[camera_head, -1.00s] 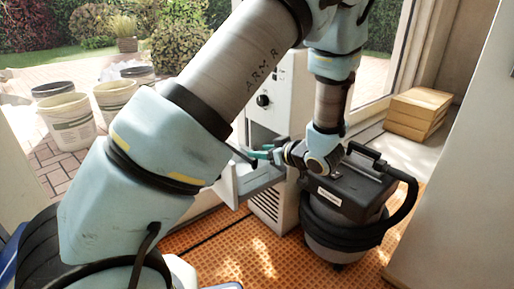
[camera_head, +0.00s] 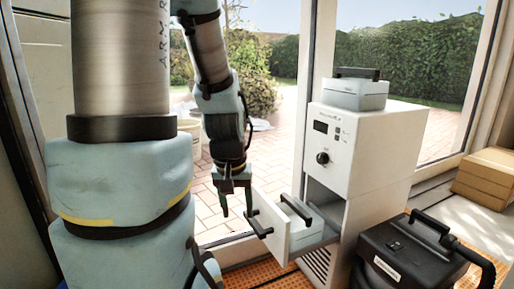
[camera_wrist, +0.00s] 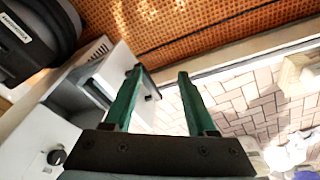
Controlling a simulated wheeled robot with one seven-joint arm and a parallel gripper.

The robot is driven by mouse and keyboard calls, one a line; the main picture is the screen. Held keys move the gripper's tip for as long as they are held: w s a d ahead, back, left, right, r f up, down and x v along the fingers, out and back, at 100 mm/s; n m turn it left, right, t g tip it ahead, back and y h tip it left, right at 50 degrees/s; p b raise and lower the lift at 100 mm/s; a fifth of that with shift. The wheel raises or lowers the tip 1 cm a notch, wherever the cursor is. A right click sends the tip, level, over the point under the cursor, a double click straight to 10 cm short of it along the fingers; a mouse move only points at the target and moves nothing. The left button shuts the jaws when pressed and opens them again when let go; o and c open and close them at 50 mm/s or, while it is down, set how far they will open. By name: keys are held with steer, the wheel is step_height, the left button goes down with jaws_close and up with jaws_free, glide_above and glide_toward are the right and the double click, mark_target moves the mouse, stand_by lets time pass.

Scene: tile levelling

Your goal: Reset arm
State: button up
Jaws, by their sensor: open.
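My gripper (camera_head: 236,204) hangs from my arm in the head view, fingers pointing down, just left of the open drawer (camera_head: 275,223) of a white cabinet. In the wrist view my gripper (camera_wrist: 160,85) shows two green fingers spread apart with nothing between them. The drawer has a dark handle (camera_head: 258,222) on its front. A white box with a dark handle (camera_head: 301,217) sits inside the drawer. Whether a finger touches the drawer front cannot be told.
The white cabinet (camera_head: 365,150) has a knob and display, with another handled white box (camera_head: 355,94) on top. A black vacuum cleaner (camera_head: 405,255) stands at its right. Cardboard boxes (camera_head: 487,178) lie by the window. Brick paving shows beyond the glass.

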step_height(320, 180, up, 38)
steer(key=s+a+p, duration=0.1)
steer(key=a+p, duration=0.1)
steer(key=p, duration=3.6)
steer(key=shift+s+r+g, duration=0.25)
steer(key=shift+s+g, duration=0.05)
steer(key=shift+s, duration=0.1)
steer(key=shift+c, duration=0.2)
